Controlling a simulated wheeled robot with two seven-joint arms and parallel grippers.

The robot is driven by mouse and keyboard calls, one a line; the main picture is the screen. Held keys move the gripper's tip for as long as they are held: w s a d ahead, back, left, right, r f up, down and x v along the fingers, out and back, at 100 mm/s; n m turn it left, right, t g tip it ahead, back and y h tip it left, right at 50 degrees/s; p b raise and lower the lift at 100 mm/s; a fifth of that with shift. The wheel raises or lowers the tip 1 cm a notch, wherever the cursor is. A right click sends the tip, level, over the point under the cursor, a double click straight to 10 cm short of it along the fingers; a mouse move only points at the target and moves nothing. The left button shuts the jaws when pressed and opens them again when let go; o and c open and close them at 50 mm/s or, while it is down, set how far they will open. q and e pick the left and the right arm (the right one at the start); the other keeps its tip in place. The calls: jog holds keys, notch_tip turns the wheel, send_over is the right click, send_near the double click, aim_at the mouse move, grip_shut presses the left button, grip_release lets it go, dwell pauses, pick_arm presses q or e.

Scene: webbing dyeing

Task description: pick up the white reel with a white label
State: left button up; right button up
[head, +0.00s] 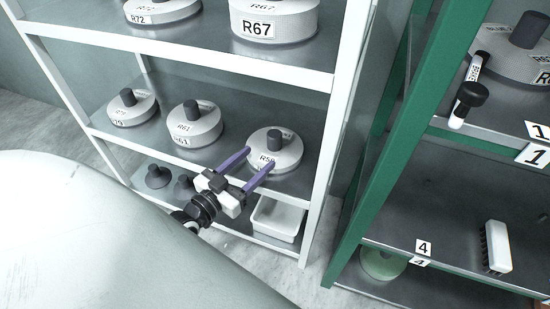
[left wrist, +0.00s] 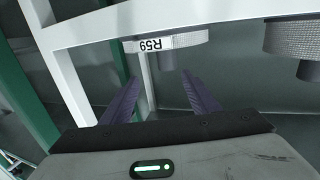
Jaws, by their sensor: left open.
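A white reel with a white label reading R59 (head: 285,154) sits at the right end of the middle shelf, with a dark knob on top. It also shows upside down in the left wrist view (left wrist: 190,41). My left gripper (head: 260,156) is open, its purple fingers pointing at the front of this reel. In the left wrist view the fingers (left wrist: 160,82) point toward the reel, with nothing held between them. Whether a fingertip touches it, I cannot tell. Other labelled white reels are R61 (head: 200,128), one at the left (head: 140,112), and R67 (head: 285,22) and R72 (head: 165,10) above.
The white shelf post (head: 335,130) stands close right of the reel. The upper shelf edge (head: 210,55) hangs above. A white bin (head: 278,222) and dark weights (head: 158,177) are below. A green rack (head: 375,150) stands at the right.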

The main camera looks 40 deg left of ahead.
aim_at(270, 141)
pick_arm(q)
jog(key=shift+y, duration=0.3)
jog(key=w, duration=0.2)
jog(key=w+a+b, duration=0.1)
jog(key=w, duration=0.1)
jog(key=shift+w+a+r, duration=0.1)
jog(key=shift+w+r, duration=0.05)
jog(key=shift+w, duration=0.8)
jog(key=w+b, duration=0.1)
jog(key=w, duration=0.1)
jog(key=w+f+b, duration=0.1)
jog(key=w, duration=0.1)
jog(key=shift+w, duration=0.5)
jog(key=shift+c, duration=0.2)
